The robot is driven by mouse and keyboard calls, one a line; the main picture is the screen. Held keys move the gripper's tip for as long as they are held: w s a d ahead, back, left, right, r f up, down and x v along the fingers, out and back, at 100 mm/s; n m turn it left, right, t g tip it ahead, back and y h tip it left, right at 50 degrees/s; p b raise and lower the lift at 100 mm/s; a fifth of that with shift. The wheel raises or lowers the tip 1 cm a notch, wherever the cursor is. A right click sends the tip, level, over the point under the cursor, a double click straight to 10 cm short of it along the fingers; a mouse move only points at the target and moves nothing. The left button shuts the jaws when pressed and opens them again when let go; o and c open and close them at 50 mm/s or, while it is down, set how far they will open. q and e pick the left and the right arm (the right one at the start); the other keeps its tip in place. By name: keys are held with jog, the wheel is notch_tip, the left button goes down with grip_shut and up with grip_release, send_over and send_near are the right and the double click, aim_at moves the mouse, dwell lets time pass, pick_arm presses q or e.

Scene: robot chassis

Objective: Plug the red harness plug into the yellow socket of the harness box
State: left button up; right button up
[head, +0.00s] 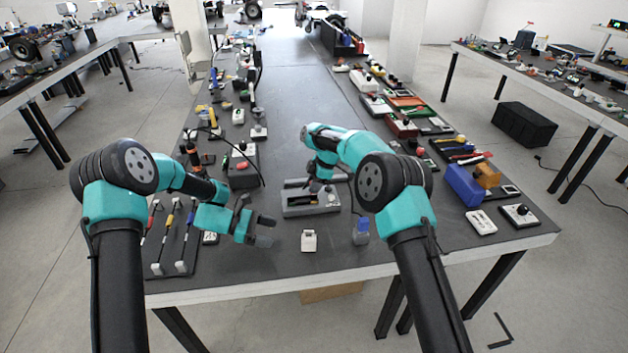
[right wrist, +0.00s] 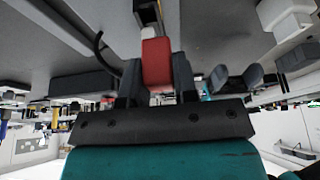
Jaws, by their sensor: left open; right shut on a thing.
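The red harness plug (right wrist: 157,62) is between the dark fingers of my right gripper (right wrist: 158,78) in the right wrist view, and the gripper is shut on it. A dark piece adjoins the plug's far end; I cannot tell whether they touch. In the head view my right gripper (head: 316,187) is low over a grey box (head: 300,210), which appears to be the harness box. The gripper hides the plug there, and I cannot make out the yellow socket. My left gripper (head: 265,231) is open and empty, left of the box's front; its fingertips also show in the right wrist view (right wrist: 236,76).
A white block (head: 309,241) and a blue-topped bottle-like item (head: 361,231) stand near the front edge. Several coloured leads (head: 172,240) lie front left. The table's far middle (head: 295,95) is clear.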

jog(key=shift+f, duration=0.45)
jog(key=shift+f, duration=1.35)
dwell(1.3)
jog(key=o, duration=1)
jog(key=shift+r, duration=0.1)
jog(key=v, duration=1.7)
jog(key=shift+d, duration=0.1)
